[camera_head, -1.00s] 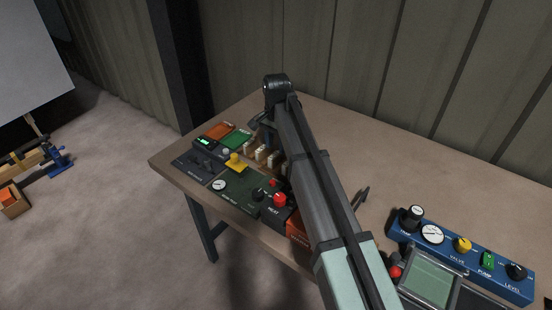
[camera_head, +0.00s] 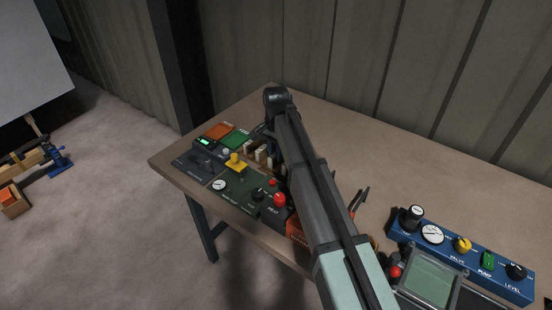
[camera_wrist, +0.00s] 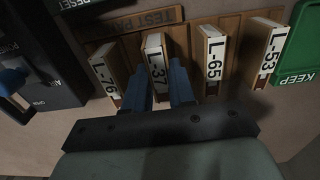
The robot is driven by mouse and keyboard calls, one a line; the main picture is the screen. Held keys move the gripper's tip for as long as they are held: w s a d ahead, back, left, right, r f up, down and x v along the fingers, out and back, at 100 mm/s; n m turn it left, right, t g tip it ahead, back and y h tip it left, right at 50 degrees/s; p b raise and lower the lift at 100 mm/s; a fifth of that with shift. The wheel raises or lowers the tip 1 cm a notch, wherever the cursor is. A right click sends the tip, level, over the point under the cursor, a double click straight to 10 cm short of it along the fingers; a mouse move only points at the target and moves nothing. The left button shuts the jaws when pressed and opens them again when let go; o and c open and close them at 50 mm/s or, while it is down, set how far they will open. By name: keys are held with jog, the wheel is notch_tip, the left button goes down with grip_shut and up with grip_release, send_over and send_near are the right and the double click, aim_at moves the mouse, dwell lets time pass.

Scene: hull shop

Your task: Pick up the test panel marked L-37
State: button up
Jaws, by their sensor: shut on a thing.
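The test panel L-37 (camera_wrist: 155,57) is a pale upright slab with a black-on-white label, in a row in a wooden rack (camera_wrist: 128,43) in the wrist view. My gripper (camera_wrist: 159,80) has its two blue fingers on either side of this panel, shut on it. The panel still stands in line with its neighbours. Its lower part is hidden between the fingers. In the head view my arm covers most of the rack and the gripper.
Panels L-65 (camera_wrist: 211,58) and L-53 (camera_wrist: 267,53) stand to the right, another panel (camera_wrist: 106,73) close on the left. A green KEEP tray (camera_wrist: 297,52) lies at right, a dark box (camera_wrist: 40,65) at left. A blue control box (camera_head: 460,262) stands on the table (camera_head: 330,130).

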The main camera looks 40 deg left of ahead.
grip_shut()
jog(key=shift+r, duration=0.15)
jog(key=shift+r, duration=3.35)
